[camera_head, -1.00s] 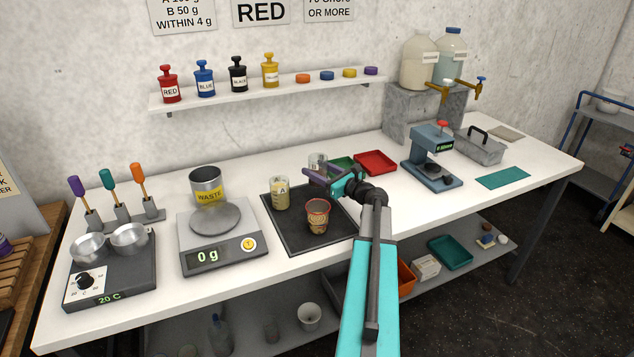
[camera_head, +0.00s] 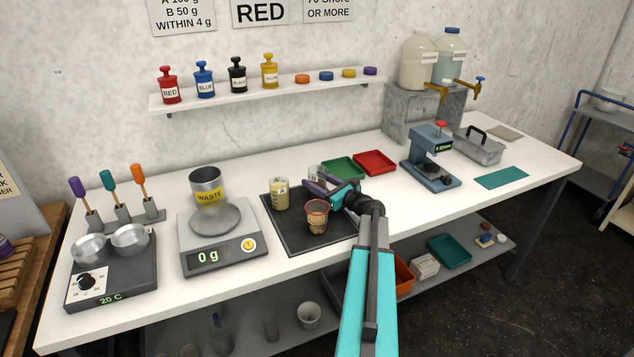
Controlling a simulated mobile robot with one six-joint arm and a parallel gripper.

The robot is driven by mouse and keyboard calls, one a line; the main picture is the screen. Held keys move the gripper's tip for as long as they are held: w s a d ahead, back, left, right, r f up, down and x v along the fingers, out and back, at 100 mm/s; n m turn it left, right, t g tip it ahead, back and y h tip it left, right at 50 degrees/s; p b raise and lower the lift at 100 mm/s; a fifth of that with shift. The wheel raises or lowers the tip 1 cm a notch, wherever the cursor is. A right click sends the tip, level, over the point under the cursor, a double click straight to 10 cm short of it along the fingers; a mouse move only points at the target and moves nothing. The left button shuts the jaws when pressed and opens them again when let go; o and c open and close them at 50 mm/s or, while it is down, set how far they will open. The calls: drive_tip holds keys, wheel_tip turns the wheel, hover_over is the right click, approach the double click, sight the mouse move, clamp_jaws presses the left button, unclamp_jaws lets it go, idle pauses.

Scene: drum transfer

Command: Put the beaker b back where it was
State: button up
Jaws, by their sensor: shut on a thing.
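Beaker b (camera_head: 314,172) is a clear beaker, partly hidden behind my gripper. My gripper (camera_head: 317,187) has purple fingers and is shut on beaker b, at the back right part of the dark mat (camera_head: 285,241). I cannot tell whether the beaker's base touches the mat. Beaker A (camera_head: 281,193), with pale yellow contents, stands on the mat to the left. A reddish-brown cup (camera_head: 316,217) with a label stands on the mat in front of my gripper.
A scale (camera_head: 222,241) reading 0 g, with the waste can (camera_head: 207,186) at its back, stands left of the mat. A green tray (camera_head: 343,168) and a red tray (camera_head: 375,162) lie behind and right. A blue press device (camera_head: 431,158) stands further right.

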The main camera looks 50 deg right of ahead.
drive_tip(key=shift+f, duration=0.4)
drive_tip(key=shift+f, duration=0.15)
drive_tip(key=o, duration=1.3)
drive_tip(key=s+b, duration=0.3)
drive_tip(key=s, duration=0.9)
